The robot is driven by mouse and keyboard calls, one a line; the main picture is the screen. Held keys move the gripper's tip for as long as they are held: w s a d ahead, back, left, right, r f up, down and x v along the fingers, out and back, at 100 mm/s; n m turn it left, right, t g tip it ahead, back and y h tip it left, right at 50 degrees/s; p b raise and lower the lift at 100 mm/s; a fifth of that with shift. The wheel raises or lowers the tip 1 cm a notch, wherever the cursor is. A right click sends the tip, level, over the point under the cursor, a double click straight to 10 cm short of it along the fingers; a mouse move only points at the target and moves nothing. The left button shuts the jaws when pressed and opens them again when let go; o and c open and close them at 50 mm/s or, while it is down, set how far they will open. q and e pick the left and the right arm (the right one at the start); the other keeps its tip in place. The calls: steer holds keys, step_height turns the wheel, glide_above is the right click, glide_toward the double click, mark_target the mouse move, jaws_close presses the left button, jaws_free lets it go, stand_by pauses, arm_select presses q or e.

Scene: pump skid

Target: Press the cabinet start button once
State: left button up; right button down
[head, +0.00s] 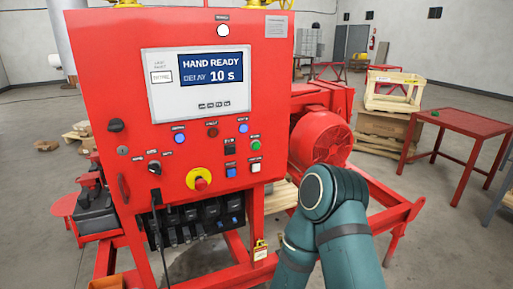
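The red control cabinet (100,60) stands upright in front of me at centre left. Its front carries a small green button (255,145) at the right, above a white one (256,168). A red button (212,132) and blue buttons (179,138) sit to the left. The label plates are too small to read, so I cannot tell from text which one is the start button. The display (211,69) reads "HAND READY" and "DELAY 10 s". One teal arm of mine shows at the lower right, with no gripper visible. Neither gripper is in view.
A red mushroom button on yellow (199,181) sits below the small buttons. Black breakers (205,215) and a hanging cable are lower down. A red motor (322,139) stands behind the cabinet's right side. A red table (468,124) and a crate (393,92) are farther right.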

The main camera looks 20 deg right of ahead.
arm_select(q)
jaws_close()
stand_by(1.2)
